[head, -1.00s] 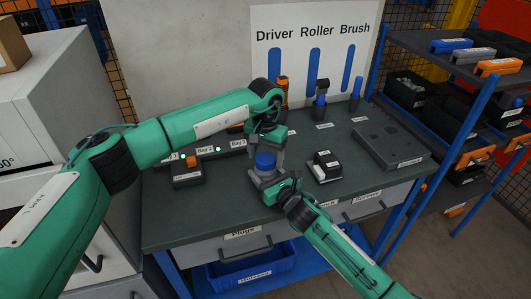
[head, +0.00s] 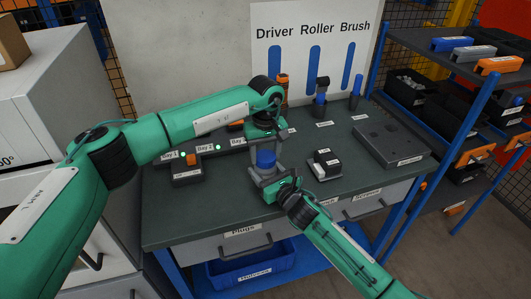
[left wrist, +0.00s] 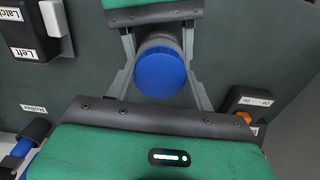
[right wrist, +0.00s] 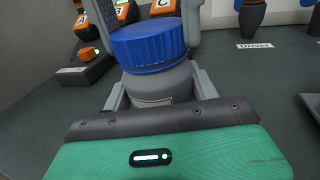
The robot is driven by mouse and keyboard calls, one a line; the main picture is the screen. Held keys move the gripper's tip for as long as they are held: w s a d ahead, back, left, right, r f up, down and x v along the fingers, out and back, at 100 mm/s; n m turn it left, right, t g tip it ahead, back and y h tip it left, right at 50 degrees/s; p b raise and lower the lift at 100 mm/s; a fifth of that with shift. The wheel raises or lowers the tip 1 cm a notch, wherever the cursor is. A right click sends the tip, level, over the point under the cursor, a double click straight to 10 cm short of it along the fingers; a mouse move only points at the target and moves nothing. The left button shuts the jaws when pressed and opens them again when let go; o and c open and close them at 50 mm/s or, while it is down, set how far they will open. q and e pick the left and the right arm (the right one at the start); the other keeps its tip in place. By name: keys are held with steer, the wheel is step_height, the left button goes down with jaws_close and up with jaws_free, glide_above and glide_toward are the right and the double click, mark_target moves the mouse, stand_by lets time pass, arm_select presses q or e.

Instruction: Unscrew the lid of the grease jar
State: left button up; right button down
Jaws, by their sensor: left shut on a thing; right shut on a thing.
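The grease jar (right wrist: 160,84) is a grey pot standing upright on the bench. Its ribbed blue lid (head: 265,159) sits on top; it also shows in the left wrist view (left wrist: 160,72) and the right wrist view (right wrist: 148,45). My left gripper (head: 266,154) points down from above, its two fingers shut on opposite sides of the lid. My right gripper (head: 267,186) comes in low from the front right and is shut on the grey jar body. Whether the lid has loosened cannot be told.
Labelled bays (head: 190,170) lie to the left. A grey plate (head: 387,142) lies at the right. Tools stand along the back. The bench's front edge is close to the jar.

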arm_select(q)
steer(key=n, duration=0.4)
steer(key=shift+n, duration=0.4)
steer(key=n, duration=0.2)
steer(key=shift+n, duration=0.4)
steer(key=n, duration=1.2)
steer(key=shift+r, duration=0.1)
steer(key=n, duration=1)
steer(key=shift+n, duration=0.4)
steer(key=n, duration=0.4)
steer(key=shift+n, duration=0.3)
steer(key=n, duration=1)
steer(key=shift+w+r, duration=0.1)
steer(key=shift+r, duration=0.25)
steer(key=shift+r, duration=0.85)
